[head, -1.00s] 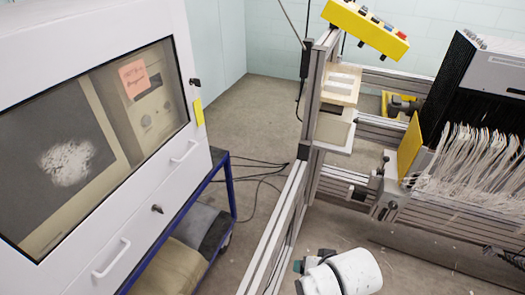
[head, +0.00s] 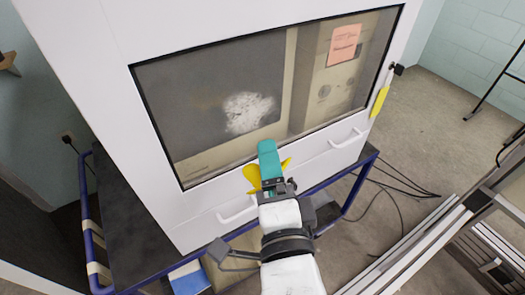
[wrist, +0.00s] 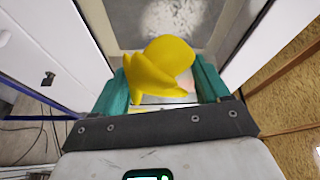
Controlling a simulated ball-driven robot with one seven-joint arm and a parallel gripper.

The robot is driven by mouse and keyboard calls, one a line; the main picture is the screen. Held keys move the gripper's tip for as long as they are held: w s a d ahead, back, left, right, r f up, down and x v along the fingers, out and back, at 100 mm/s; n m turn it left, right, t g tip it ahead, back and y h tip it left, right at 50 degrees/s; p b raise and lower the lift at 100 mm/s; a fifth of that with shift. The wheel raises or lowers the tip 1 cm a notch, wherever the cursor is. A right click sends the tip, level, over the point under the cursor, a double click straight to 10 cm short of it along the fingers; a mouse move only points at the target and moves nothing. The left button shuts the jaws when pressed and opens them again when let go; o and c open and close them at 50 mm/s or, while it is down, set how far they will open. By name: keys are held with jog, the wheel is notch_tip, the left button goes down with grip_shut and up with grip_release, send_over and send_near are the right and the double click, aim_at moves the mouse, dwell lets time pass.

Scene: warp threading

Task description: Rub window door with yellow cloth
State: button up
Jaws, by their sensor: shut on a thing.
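The window door (head: 200,95) is a dark-framed pane in a white cabinet, with a whitish smudge (head: 248,112) on its glass. My gripper (head: 268,150), with teal fingers, is in front of the pane's lower edge in the head view. It is shut on the yellow cloth (head: 253,179), which bulges out on both sides of the fingers. In the wrist view the cloth (wrist: 155,68) is bunched between the fingertips, and the smudge (wrist: 195,14) shows beyond it. I cannot tell whether the cloth touches the glass.
White handles (head: 237,211) and (head: 346,138) stick out below the pane. A black knob (head: 397,69) and a yellow strip (head: 379,101) are at the cabinet's right edge. A blue-framed table (head: 130,235) bears the cabinet. Metal rails (head: 420,240) stand at the lower right.

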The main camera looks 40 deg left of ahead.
aim_at(285, 102)
jog(key=shift+s+a+r, duration=0.35)
jog(key=shift+a+r, duration=0.3)
jog(key=shift+w+a+b, duration=0.15)
jog(key=shift+w+a, duration=0.2)
jog(key=shift+a, duration=0.55)
jog(key=shift+w+a+b, duration=0.1)
jog(key=shift+w+a, duration=0.3)
jog(key=shift+a, duration=0.55)
jog(key=shift+w+a+b, duration=0.15)
jog(key=shift+w+a, duration=0.2)
jog(key=shift+a, duration=0.55)
jog(key=shift+w+a+b, duration=0.35)
jog(key=shift+a+b, duration=0.3)
jog(key=shift+a, duration=0.15)
jog(key=shift+w+d+r+p, duration=0.1)
jog(key=shift+w+d+p, duration=0.15)
jog(key=shift+w, duration=0.3)
jog(key=shift+w+d+p, duration=0.1)
jog(key=shift+w+d, duration=0.15)
jog(key=shift+w, duration=0.3)
jog(key=shift+w+d+p, duration=0.3)
jog(key=shift+w+d, duration=0.2)
jog(key=shift+w, duration=0.75)
jog(key=shift+w+d+p, duration=0.35)
jog(key=shift+w+d, duration=0.15)
jog(key=shift+w, duration=0.7)
jog(key=shift+w+d+p, duration=0.3)
jog(key=shift+w+d, duration=0.2)
jog(key=shift+w, duration=0.85)
jog(key=shift+a, duration=0.1)
